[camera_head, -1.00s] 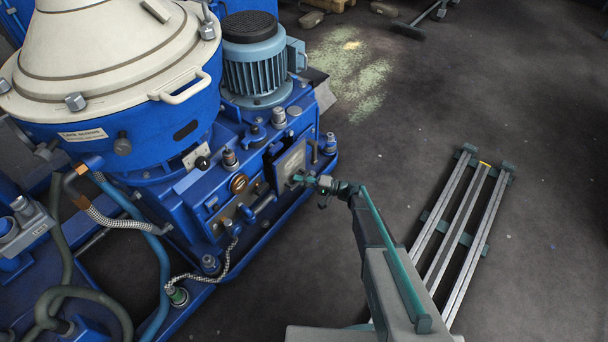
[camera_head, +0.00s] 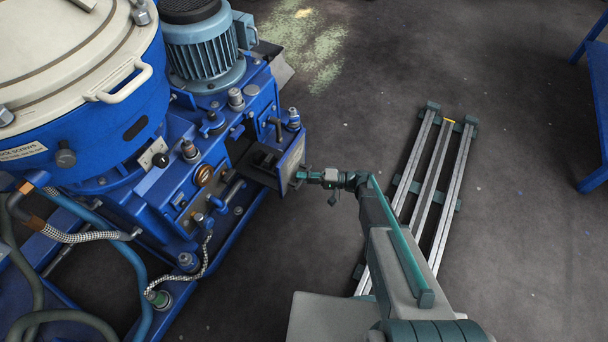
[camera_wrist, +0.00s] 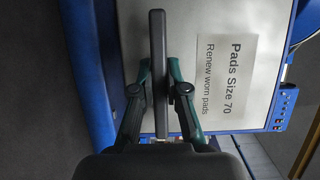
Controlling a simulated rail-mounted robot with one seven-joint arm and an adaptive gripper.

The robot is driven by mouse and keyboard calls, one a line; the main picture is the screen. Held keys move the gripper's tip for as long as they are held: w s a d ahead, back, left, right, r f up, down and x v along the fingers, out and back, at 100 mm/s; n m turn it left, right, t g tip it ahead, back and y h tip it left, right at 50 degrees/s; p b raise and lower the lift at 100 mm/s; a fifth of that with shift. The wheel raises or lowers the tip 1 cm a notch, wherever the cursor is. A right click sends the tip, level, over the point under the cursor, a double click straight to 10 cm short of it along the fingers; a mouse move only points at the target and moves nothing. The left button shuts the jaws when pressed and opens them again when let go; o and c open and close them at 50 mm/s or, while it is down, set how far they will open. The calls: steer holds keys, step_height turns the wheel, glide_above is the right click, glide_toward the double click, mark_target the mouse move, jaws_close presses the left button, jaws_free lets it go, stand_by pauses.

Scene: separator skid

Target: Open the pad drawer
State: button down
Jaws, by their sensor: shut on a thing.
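The pad drawer (camera_head: 291,163) stands pulled out from the blue separator base, with its dark inside showing behind the front panel. In the wrist view its pale front (camera_wrist: 240,30) carries a label (camera_wrist: 225,65) reading "Pads Size 70, Renew worn pads". My gripper (camera_head: 300,175) is at the drawer front. In the wrist view my gripper (camera_wrist: 160,92) has its two fingers closed on the dark bar handle (camera_wrist: 158,40), one on each side. How far the drawer has left to travel is not visible.
The blue separator (camera_head: 80,80) with its cream lid fills the left, beside a motor (camera_head: 203,50). Hoses (camera_head: 125,260) run at lower left. A rail (camera_head: 430,180) lies on the floor right of the drawer. A blue table (camera_head: 595,90) stands far right. Floor between is clear.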

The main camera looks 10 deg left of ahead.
steer(key=c, duration=1.2)
jaws_free()
steer(key=shift+o, duration=0.2)
steer(key=d, duration=1.2)
steer(key=shift+w, duration=0.4)
